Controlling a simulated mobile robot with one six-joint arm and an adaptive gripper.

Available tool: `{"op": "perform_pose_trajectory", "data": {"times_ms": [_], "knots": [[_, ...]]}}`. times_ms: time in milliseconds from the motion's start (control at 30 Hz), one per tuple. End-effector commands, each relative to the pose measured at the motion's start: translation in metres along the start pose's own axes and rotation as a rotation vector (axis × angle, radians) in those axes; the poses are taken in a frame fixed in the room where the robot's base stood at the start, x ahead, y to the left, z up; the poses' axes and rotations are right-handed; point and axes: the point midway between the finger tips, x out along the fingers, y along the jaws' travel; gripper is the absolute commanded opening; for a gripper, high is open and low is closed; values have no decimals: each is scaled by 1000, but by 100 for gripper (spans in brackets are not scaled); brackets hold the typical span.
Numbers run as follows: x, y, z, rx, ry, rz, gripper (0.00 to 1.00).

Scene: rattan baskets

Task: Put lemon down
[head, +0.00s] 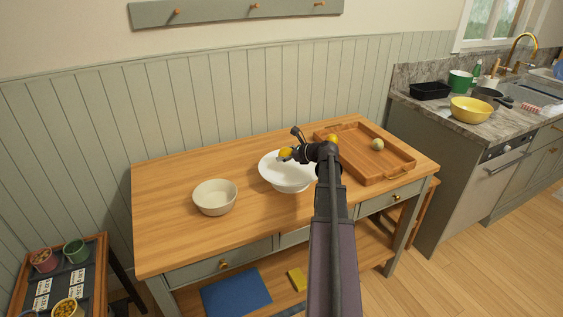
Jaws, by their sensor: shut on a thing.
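My gripper (290,153) is shut on a yellow lemon (285,154). The lemon appears over the wide white bowl (273,177) on the wooden table (165,235). I cannot tell whether it touches the bowl. My arm crosses the middle of the view and hides part of the bowl's right side and of the table.
A wooden tray (398,173) at the table's right holds a pale round fruit (377,144) and another yellow item (333,139), partly hidden. A cream bowl (215,197) stands left of the white bowl. The table's left end is clear.

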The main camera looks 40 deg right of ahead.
Motion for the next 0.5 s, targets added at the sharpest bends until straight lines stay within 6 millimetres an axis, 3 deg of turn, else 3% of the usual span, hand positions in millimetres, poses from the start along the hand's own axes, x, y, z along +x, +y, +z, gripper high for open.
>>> {"op": "perform_pose_trajectory", "data": {"times_ms": [500], "knots": [[7, -3, 2, 0, 0, -1, 24]]}}
